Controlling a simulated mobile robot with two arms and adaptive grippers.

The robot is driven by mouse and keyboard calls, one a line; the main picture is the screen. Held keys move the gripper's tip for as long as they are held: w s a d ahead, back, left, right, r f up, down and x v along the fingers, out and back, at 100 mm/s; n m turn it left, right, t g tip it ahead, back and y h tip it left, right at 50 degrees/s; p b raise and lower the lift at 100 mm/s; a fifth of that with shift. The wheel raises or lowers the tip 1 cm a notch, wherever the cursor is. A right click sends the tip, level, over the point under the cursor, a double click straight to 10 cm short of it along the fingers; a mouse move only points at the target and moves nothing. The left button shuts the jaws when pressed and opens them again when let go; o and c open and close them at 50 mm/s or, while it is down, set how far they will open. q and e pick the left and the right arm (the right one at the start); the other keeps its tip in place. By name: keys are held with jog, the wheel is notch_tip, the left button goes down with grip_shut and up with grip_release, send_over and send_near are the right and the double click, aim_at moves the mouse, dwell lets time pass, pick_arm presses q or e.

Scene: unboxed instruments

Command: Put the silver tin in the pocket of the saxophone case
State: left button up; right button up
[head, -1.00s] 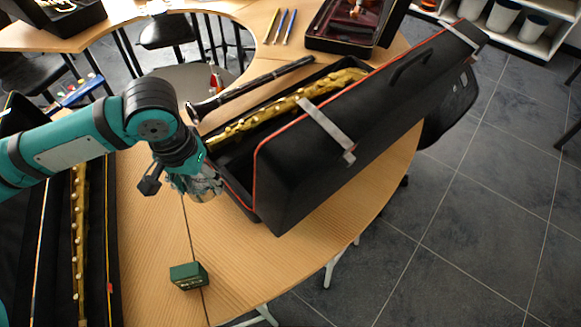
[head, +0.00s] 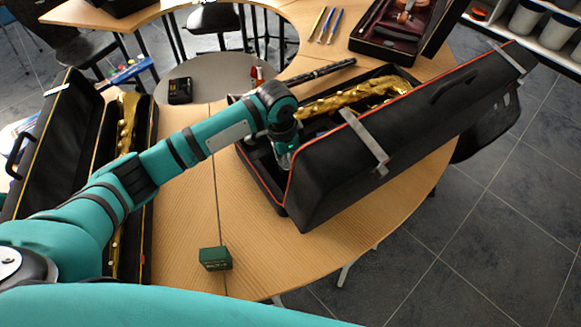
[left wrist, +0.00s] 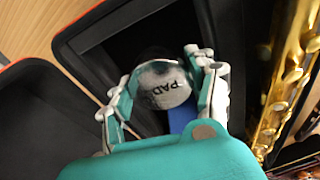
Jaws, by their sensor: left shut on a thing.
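The saxophone case (head: 400,140) stands open on the wooden table, its black lid towards the right front. The golden saxophone (head: 355,97) lies inside and also shows at the right of the left wrist view (left wrist: 290,85). My left gripper (left wrist: 165,88) is shut on the silver tin (left wrist: 163,84), whose round face reads "PAD". The tin is over a dark, walled pocket (left wrist: 130,45) of the case; I cannot tell whether it touches the bottom. My right gripper is not in view.
A blue thing (left wrist: 180,118) shows beside the tin in the pocket. A dark tubular instrument (head: 325,72) lies behind the case. A small green box (head: 214,259) stands at the front of the table. Another open case (head: 50,140) is at the left. The table between is clear.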

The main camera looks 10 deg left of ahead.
aim_at(284, 162)
pick_arm(q)
jog(key=shift+f, duration=1.95)
jog(key=shift+f, duration=0.1)
jog(key=o, duration=1.2)
jog(key=shift+c, duration=0.2)
jog(key=r, duration=0.8)
jog(key=s+a+r, duration=0.1)
jog(key=r, duration=0.3)
jog(key=shift+r, duration=0.1)
